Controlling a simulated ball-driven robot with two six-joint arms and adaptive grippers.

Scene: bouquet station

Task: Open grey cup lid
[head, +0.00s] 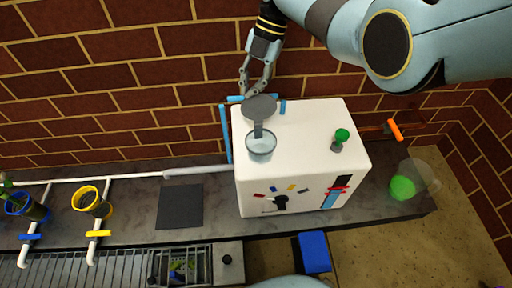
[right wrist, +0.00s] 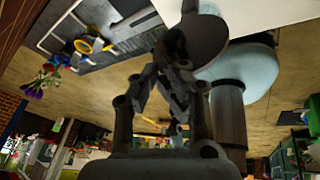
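The grey lid (head: 260,106) is a round disc on a grey strap, swung up and back from the clear cup (head: 262,150) on the white machine. The cup's mouth shows uncovered. My right gripper (head: 254,94) is at the lid's far edge, fingers pointing down, with a gap between them. Whether a fingertip touches the lid is unclear. In the right wrist view, a dark grey disc that looks like the lid (right wrist: 205,40) is close beyond the fingers (right wrist: 172,60). My left gripper is not in view.
The white machine (head: 300,190) has a green knob (head: 342,135) on top. A brick wall (head: 130,80) stands close behind. A container with green contents (head: 402,188) is at the right. Yellow (head: 88,200) and blue (head: 20,204) rimmed cups stand at the left.

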